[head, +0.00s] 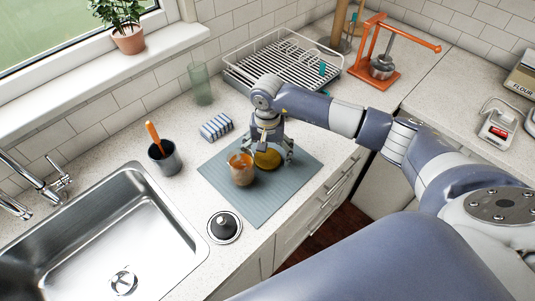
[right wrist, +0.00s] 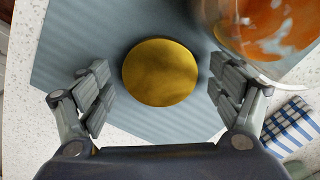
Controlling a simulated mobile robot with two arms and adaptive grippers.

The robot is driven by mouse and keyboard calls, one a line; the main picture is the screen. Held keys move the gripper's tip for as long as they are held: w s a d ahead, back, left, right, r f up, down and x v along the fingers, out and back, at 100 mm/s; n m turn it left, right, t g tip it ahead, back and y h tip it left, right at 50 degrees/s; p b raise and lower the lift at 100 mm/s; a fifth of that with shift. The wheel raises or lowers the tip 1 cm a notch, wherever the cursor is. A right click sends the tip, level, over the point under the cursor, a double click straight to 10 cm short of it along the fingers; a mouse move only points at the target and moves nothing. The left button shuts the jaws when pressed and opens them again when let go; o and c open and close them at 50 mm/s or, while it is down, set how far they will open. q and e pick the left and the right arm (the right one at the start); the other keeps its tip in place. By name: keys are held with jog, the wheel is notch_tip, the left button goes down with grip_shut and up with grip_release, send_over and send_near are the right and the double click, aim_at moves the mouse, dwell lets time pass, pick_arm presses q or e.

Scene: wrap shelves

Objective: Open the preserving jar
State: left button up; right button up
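The glass preserving jar (head: 241,169) stands on the grey-blue mat with orange contents showing inside. Its top looks uncovered. Part of it shows at the upper right in the right wrist view (right wrist: 265,28). A round gold lid (head: 267,159) is just right of the jar, apart from it. The lid (right wrist: 160,72) shows face-on in the right wrist view and seems to lie on the mat. My right gripper (head: 275,150) is over the lid, fingers spread. In the right wrist view its fingertips (right wrist: 160,82) are on either side of the lid with gaps. My left gripper is out of view.
The mat (head: 238,200) has bare room in front. Around it are a striped cloth or sponge (head: 216,127), a cup with an orange-handled tool (head: 165,158), a sink strainer (head: 224,227), a drinking glass (head: 201,84) and a dish rack (head: 282,62). The sink is left.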

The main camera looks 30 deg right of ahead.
aim_at(268, 158)
jog(key=shift+r, duration=0.1)
jog(key=shift+r+p, duration=0.2)
jog(key=shift+p, duration=0.15)
notch_tip(268, 158, up, 12)
jog(key=b, duration=0.5)
jog(key=shift+s+f, duration=0.1)
jog(key=shift+f, duration=0.05)
